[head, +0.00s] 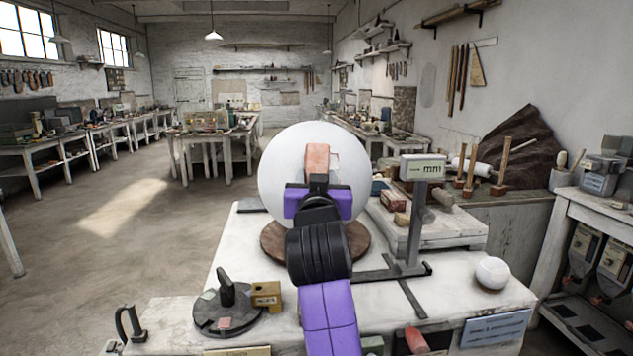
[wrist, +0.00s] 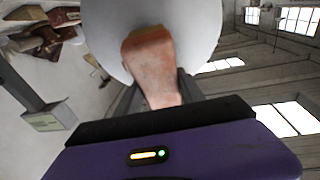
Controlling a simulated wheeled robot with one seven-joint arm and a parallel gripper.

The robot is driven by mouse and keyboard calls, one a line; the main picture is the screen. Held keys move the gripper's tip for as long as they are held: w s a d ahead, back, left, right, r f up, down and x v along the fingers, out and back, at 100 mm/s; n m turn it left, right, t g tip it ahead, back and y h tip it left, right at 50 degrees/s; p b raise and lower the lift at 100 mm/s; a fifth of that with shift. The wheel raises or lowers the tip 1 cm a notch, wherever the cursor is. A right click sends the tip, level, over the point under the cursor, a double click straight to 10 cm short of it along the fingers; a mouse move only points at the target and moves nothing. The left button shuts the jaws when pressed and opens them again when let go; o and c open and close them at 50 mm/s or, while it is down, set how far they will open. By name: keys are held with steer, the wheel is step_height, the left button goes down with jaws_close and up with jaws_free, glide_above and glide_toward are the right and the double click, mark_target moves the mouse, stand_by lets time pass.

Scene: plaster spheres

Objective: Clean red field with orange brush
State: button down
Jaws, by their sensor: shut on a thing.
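A large white plaster sphere (head: 283,172) stands on a round brown base (head: 273,243) on the workbench. My gripper (head: 318,184) is in front of the sphere, shut on the orange brush (head: 317,158), a pinkish-orange block pointing up. In the wrist view the brush (wrist: 150,62) stands between the dark fingers, its far end over the sphere (wrist: 105,35). I cannot tell whether it touches the sphere. A small pale pinkish edge shows just right of the brush on the sphere; no clear red field is visible, and the brush and gripper hide part of the surface.
A grey stand with a display (head: 423,168) rises close right of the sphere. A small white ball (head: 492,272) sits at the bench's right. A dark round plate with a handle (head: 225,315) and a yellow block (head: 267,296) lie front left. The floor at left is clear.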

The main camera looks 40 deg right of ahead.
steer(key=shift+w+d+r+p, duration=0.15)
steer(key=shift+r+p, duration=0.25)
steer(key=shift+r, duration=0.2)
steer(key=shift+w+d+r+p, duration=0.1)
steer(key=shift+r+p, duration=0.25)
steer(key=shift+r, duration=0.25)
steer(key=shift+f, duration=0.1)
steer(key=shift+s+a+f+b, duration=0.15)
steer(key=shift+f+b, duration=0.4)
steer(key=shift+f, duration=0.15)
steer(key=shift+s+a+f+b, duration=0.15)
steer(key=shift+a+f+b, duration=0.05)
steer(key=shift+f+b, duration=0.45)
steer(key=shift+s+a+f+b, duration=0.15)
steer(key=shift+f+b, duration=0.35)
steer(key=shift+f, duration=0.25)
steer(key=shift+r, duration=0.15)
steer(key=shift+w+d+r+p, duration=0.15)
steer(key=shift+d+r+p, duration=0.05)
steer(key=shift+r+p, duration=0.45)
steer(key=shift+w+d+r+p, duration=0.2)
steer(key=shift+r+p, duration=0.25)
steer(key=shift+r, duration=0.25)
steer(key=shift+w+d+r+p, duration=0.15)
steer(key=shift+r+p, duration=0.4)
steer(key=shift+r, duration=0.15)
steer(key=shift+f, duration=0.1)
